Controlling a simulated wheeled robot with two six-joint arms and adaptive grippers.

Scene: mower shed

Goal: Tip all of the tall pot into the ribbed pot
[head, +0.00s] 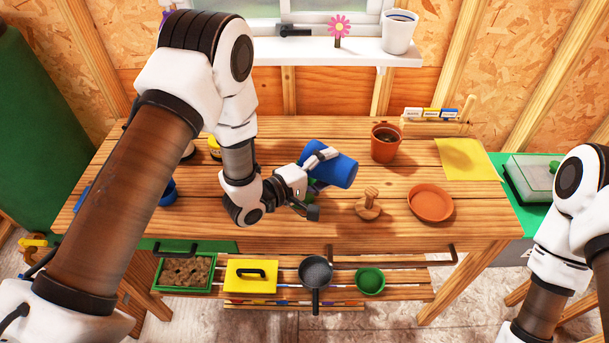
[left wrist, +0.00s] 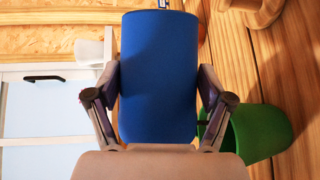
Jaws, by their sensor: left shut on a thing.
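The tall pot, a plain blue cylinder (head: 335,169), is held above the workbench, tilted far over towards its side. My left gripper (head: 318,160) is shut on it, and in the left wrist view the two fingers press the sides of the blue pot (left wrist: 159,75). Its mouth and contents are hidden. A green pot (left wrist: 264,132) stands on the bench just below and beside the blue pot; only a sliver of green shows in the head view. I cannot make out ribs on it, so whether it is the ribbed pot is unclear. My right gripper is out of view.
On the workbench (head: 285,225), a wooden tool (head: 369,205) and terracotta saucer (head: 431,203) lie right of the blue pot. A terracotta pot with soil (head: 386,145) stands behind, near a yellow sheet (head: 464,159). The front right of the bench is clear.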

